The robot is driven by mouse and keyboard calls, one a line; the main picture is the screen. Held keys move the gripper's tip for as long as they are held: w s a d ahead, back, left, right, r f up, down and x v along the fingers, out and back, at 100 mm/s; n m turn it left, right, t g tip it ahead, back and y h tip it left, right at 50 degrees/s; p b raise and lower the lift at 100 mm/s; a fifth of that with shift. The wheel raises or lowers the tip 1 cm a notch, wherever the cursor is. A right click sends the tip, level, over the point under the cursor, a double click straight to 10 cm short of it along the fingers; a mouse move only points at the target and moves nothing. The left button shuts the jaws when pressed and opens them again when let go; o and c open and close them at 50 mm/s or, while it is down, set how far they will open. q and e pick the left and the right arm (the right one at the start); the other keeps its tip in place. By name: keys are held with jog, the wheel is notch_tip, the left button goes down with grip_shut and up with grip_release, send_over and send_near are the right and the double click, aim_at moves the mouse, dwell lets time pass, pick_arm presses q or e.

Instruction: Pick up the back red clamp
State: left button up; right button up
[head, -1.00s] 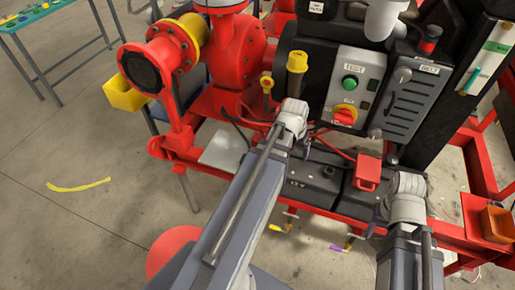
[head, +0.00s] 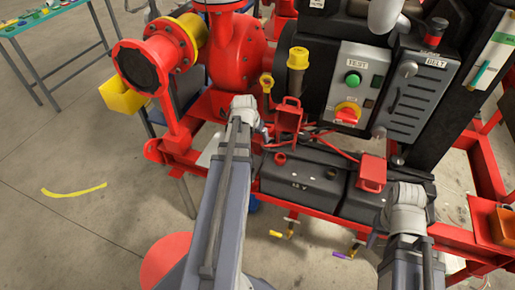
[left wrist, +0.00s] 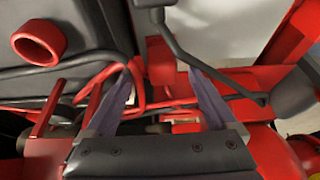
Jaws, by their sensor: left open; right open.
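The back red clamp (head: 288,118) stands upright behind the near battery (head: 300,180) in the head view, its handle loop at the top. A second red clamp (head: 371,176) sits on the battery top further right and nearer. In the left wrist view the left gripper (left wrist: 160,70) is open. A red barred piece (left wrist: 48,130), apparently the back clamp, lies at lower left, outside the fingers. My right gripper (head: 408,205) is at lower right, its fingers hidden.
Red and black cables run around the battery. A red ring-shaped cap (left wrist: 38,36) shows on the battery. A red block (left wrist: 160,62) of unclear identity shows between the fingertips. The red pump (head: 240,45) and control box (head: 358,85) stand behind. Open floor lies left.

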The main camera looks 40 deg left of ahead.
aim_at(257, 138)
pick_arm(q)
jog(key=shift+w+a+r+b+x, duration=0.1)
jog(key=shift+w+b+x, duration=0.05)
jog(key=shift+b+x, duration=0.7)
jog(key=shift+w+a+r+b+x, duration=0.15)
jog(key=shift+b+x, duration=0.45)
jog(key=shift+x, duration=0.5)
jog(key=shift+w+a+b+x, duration=0.1)
jog(key=shift+w+b+x, duration=0.05)
jog(key=shift+b+x, duration=0.7)
jog(key=shift+d, duration=0.1)
grip_shut()
